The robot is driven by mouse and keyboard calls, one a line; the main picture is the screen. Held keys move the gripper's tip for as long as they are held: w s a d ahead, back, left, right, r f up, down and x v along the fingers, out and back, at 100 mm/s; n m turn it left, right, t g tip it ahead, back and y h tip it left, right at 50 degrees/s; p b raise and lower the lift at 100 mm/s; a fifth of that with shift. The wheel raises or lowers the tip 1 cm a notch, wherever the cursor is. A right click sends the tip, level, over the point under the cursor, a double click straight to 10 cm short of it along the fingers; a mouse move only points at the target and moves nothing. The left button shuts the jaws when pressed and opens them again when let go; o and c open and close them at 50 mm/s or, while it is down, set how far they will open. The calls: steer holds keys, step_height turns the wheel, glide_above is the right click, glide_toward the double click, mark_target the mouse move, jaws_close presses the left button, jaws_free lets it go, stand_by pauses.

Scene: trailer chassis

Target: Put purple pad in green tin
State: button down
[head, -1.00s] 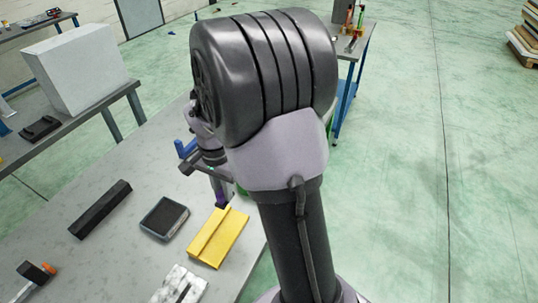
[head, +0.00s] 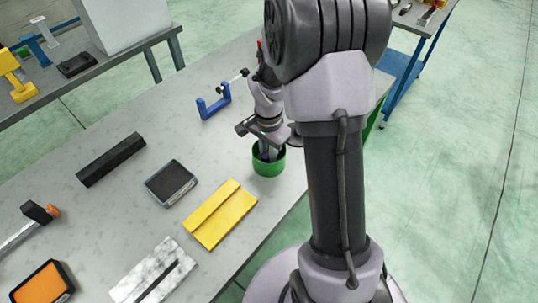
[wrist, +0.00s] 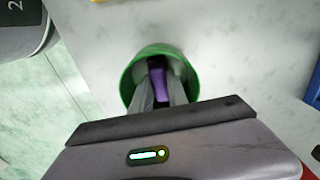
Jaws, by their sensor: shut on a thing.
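The green tin (head: 268,164) stands upright on the grey table near its right edge. It also shows in the wrist view (wrist: 128,76), open side up. My gripper (head: 268,152) points down into the tin's mouth. In the wrist view its two fingers (wrist: 160,82) are shut on the purple pad (wrist: 160,84), which is inside the tin's rim. I cannot tell whether the pad touches the tin's floor. In the head view the pad is mostly hidden by the gripper and tin.
A yellow block (head: 219,214) and a dark framed pad (head: 170,183) lie left of the tin. A blue clamp-shaped piece (head: 214,102) lies behind it. A black bar (head: 111,159), a marble slab (head: 153,272) and an orange pad (head: 42,284) are farther left.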

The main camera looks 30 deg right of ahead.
steer(key=shift+f, duration=0.1)
steer(key=c, duration=1.3)
jaws_free()
